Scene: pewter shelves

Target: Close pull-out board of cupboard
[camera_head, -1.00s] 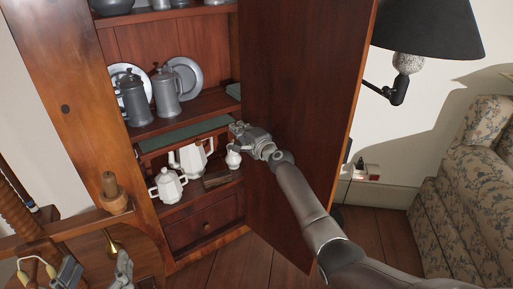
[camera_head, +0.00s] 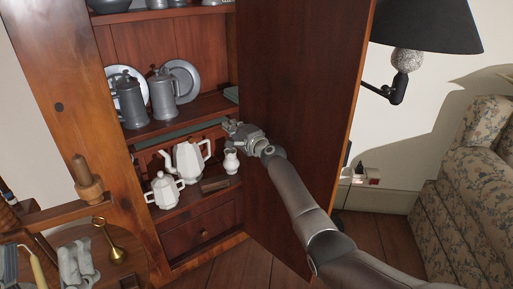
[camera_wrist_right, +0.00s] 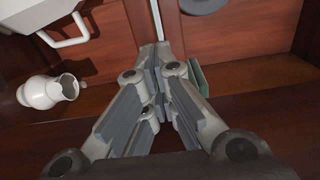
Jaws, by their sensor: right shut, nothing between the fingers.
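The cupboard (camera_head: 120,170) is reddish-brown wood with its tall door (camera_head: 295,120) standing open. The pull-out board (camera_head: 180,134) shows in the head view as a narrow green-topped strip just below the middle shelf, above the white pots. My right gripper (camera_head: 231,125) is at the right end of this strip, beside the open door. In the right wrist view my right gripper (camera_wrist_right: 163,52) has its fingers together with nothing between them. A green piece shows just right of the fingers there, partly hidden. Whether the fingers touch the board cannot be told. My left gripper is not in view.
A white coffee pot (camera_head: 188,158), sugar bowl (camera_head: 163,190) and small jug (camera_head: 231,161) stand below the board, the jug close under my gripper. Pewter tankards (camera_head: 162,95) and plates are on the shelf above. A lamp (camera_head: 425,28) and armchair (camera_head: 465,160) are at right.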

